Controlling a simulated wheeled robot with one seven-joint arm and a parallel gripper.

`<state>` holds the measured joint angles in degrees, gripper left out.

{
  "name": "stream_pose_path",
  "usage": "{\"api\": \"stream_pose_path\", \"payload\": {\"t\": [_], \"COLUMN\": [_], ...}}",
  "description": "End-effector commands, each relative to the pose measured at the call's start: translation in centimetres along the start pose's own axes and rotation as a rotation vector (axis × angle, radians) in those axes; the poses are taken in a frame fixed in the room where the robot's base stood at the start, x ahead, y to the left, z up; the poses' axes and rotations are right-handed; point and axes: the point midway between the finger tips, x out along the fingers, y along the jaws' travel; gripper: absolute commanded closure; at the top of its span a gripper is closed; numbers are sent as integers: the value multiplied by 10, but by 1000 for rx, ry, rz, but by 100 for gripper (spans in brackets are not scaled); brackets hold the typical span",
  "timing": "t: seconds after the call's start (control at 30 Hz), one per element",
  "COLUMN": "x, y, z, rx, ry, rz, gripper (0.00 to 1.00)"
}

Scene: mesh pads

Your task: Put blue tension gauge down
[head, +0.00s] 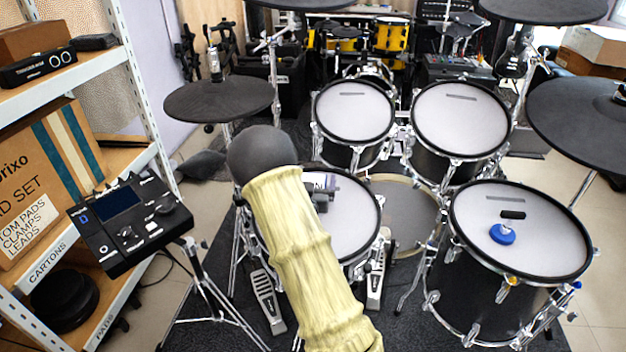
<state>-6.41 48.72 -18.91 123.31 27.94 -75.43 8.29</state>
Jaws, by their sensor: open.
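The blue tension gauge (502,235) is a round blue disc with a paler knob on top. It rests on the white mesh head of the large drum (545,245) at the right front. My gripper (322,200) shows partly from behind my pale yellow sleeved arm, over the middle drum (352,215). It is open and well to the left of the gauge, apart from it. My arm hides part of the gripper, and no object shows between its fingers.
A small black block (513,214) lies just behind the gauge. Two drums (352,112) (460,115) stand behind. Black cymbal pads (218,98) (585,112) overhang both sides. A drum module (130,225) and shelves (110,70) stand left.

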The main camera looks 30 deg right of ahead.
Motion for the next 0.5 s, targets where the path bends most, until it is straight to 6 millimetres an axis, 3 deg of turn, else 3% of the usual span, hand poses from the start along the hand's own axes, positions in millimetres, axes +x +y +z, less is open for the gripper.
{"api": "stream_pose_path", "payload": {"t": [0.03, 0.07, 0.33, 0.5], "x": [-3, -3, -4, -36], "y": [1, 1, 1, -2], "z": [14, 14, -3, -3], "rx": [-14, -14, -14, -12], "ry": [-28, -29, -29, -26], "rz": [0, 0, -1, -5], "gripper": [6, 6, 6, 6]}}
